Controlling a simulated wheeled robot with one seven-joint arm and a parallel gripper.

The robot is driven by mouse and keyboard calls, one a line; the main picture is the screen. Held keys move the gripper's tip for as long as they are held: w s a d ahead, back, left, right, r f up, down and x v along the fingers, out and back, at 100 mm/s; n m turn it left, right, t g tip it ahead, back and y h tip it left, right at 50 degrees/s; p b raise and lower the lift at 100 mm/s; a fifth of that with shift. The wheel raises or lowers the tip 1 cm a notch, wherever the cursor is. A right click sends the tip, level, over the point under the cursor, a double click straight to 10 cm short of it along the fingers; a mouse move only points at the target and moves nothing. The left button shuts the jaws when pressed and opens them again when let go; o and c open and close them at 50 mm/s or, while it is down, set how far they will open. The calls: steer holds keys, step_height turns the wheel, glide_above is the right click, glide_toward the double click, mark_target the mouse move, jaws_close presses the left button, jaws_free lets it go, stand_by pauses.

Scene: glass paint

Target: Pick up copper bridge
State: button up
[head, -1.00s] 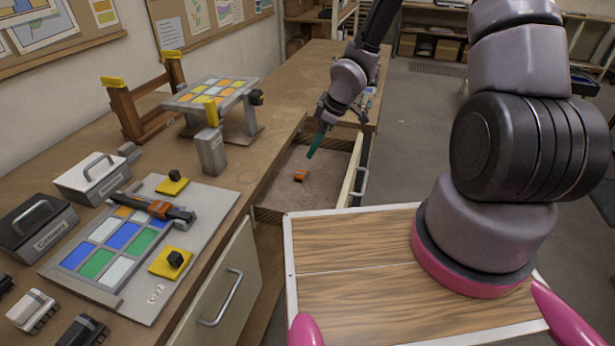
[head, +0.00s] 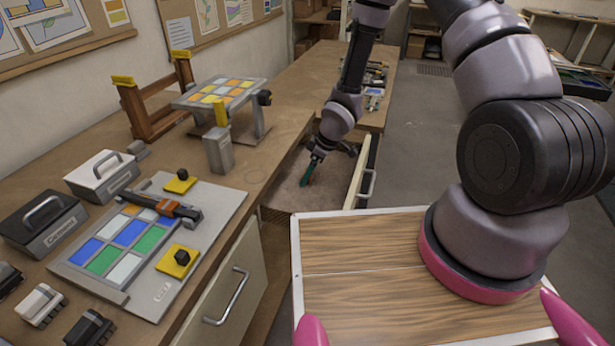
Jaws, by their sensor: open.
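My gripper (head: 307,176) reaches down into the open drawer (head: 358,172), its teal fingertips low over the drawer floor and its jaws open. The small copper-orange piece that lay on the drawer floor a second ago, which looks like the copper bridge, cannot be made out now. It seems hidden behind or under my fingers. Whether the fingers touch it or are around it, I cannot tell.
The drawer walls stand close around my gripper. On the bench (head: 262,165) are a coloured glass panel with a dark bar across it (head: 150,207), a tilted glass stand (head: 222,92), a wooden rack (head: 135,118) and lidded boxes (head: 40,222).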

jaws_close()
steer(key=shift+r, duration=0.1)
step_height(320, 180, up, 10)
stand_by(0.6)
steer(key=shift+r, duration=1.4)
